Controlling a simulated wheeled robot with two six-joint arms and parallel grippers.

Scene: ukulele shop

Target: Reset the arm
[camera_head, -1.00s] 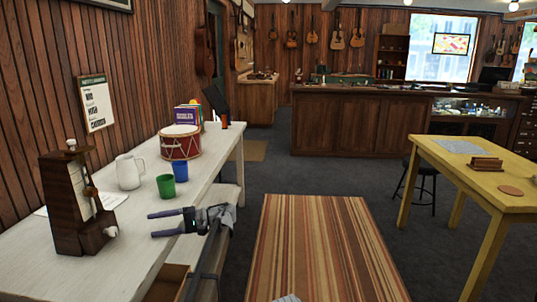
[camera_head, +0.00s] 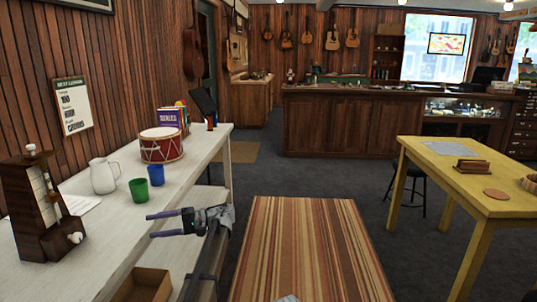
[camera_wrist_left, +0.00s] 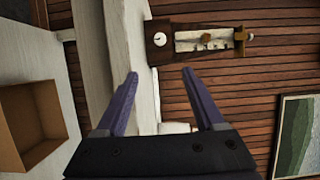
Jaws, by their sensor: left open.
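My left gripper (camera_head: 150,226) is open and empty in the head view. Its fingers point left, toward the white table (camera_head: 110,215), near its front edge. The green cup (camera_head: 138,190) and blue cup (camera_head: 156,175) stand on the table beyond the gripper, apart from it. In the left wrist view, the two purple fingers (camera_wrist_left: 157,100) are spread with nothing held between them. The wooden metronome (camera_wrist_left: 160,42) appears sideways beyond them; it also shows upright at the left of the head view (camera_head: 38,215). My right gripper cannot be made out.
A white pitcher (camera_head: 104,176) and red drum (camera_head: 161,147) stand on the white table. An open cardboard box (camera_head: 143,285) is below its front edge. A striped rug (camera_head: 305,250) lies on clear floor. A yellow table (camera_head: 445,175) stands at right.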

